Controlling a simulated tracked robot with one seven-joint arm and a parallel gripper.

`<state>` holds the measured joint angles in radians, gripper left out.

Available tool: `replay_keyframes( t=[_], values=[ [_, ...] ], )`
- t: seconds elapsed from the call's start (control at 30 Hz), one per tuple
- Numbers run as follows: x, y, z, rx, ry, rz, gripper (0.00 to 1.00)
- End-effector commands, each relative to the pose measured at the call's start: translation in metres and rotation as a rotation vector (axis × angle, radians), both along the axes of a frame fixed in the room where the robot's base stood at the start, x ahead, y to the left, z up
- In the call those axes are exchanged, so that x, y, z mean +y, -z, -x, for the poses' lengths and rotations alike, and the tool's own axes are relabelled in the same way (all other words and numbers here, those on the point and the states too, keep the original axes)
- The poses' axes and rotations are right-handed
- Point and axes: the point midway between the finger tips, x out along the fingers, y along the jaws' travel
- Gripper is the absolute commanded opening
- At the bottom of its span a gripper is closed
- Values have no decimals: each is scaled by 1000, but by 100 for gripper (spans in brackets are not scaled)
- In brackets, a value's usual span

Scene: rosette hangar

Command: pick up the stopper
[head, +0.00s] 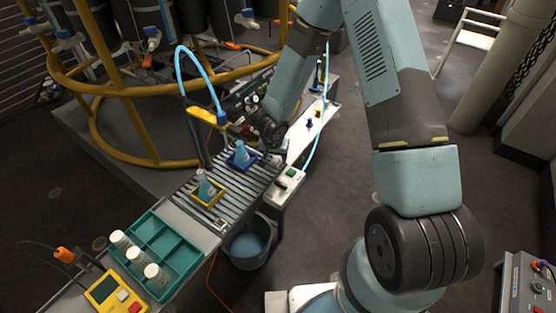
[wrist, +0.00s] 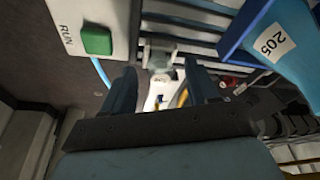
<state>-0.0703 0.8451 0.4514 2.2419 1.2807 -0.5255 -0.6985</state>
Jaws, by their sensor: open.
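My gripper (wrist: 162,76) is open in the wrist view, with one dark finger on each side. A small pale, glassy piece (wrist: 160,60) shows between and just beyond the fingertips, at the edge of the slatted conveyor; it looks like the stopper, but it is partly hidden. I cannot tell whether either finger touches it. In the head view my gripper (head: 272,150) is low over the conveyor's far end, beside the blue holder (head: 242,160), and its fingers are hard to make out. No stopper can be told clearly there.
A flask labelled 205 (wrist: 275,45) stands in the blue holder close to my gripper. The green RUN button box (wrist: 88,30) is close by. A teal tray (head: 178,245) holds white-capped jars.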

Motion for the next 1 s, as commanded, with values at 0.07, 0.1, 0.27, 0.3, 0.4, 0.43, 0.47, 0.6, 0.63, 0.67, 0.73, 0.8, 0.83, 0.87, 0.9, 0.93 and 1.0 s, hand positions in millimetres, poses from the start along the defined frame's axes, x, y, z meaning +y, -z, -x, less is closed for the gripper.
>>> replay_keyframes(
  t=[0.07, 0.1, 0.27, 0.3, 0.4, 0.43, 0.47, 0.6, 0.63, 0.67, 0.73, 0.8, 0.83, 0.87, 0.9, 0.93, 1.0],
  values=[
    [0, 0, 0, 0, 0, 0, 59],
    [0, 0, 0, 0, 0, 0, 59],
    [0, 0, 0, 0, 0, 0, 48],
    [0, 0, 0, 0, 0, 0, 44],
    [0, 0, 0, 0, 0, 0, 34],
    [0, 0, 0, 0, 0, 0, 31],
    [0, 0, 0, 0, 0, 0, 29],
    [0, 0, 0, 0, 0, 0, 15],
    [0, 0, 0, 0, 0, 0, 12],
    [0, -1, 0, 0, 0, 0, 12],
    [0, -1, 0, 0, 0, 0, 12],
    [0, -1, 0, 0, 0, 0, 12],
    [0, -1, 0, 0, 0, 0, 12],
    [0, -1, 0, -1, 0, 0, 12],
    [0, -1, 0, -1, 0, 0, 12],
    [0, -2, 0, -1, 0, 0, 12],
    [0, -6, 0, -2, 0, 1, 12]
  ],
)
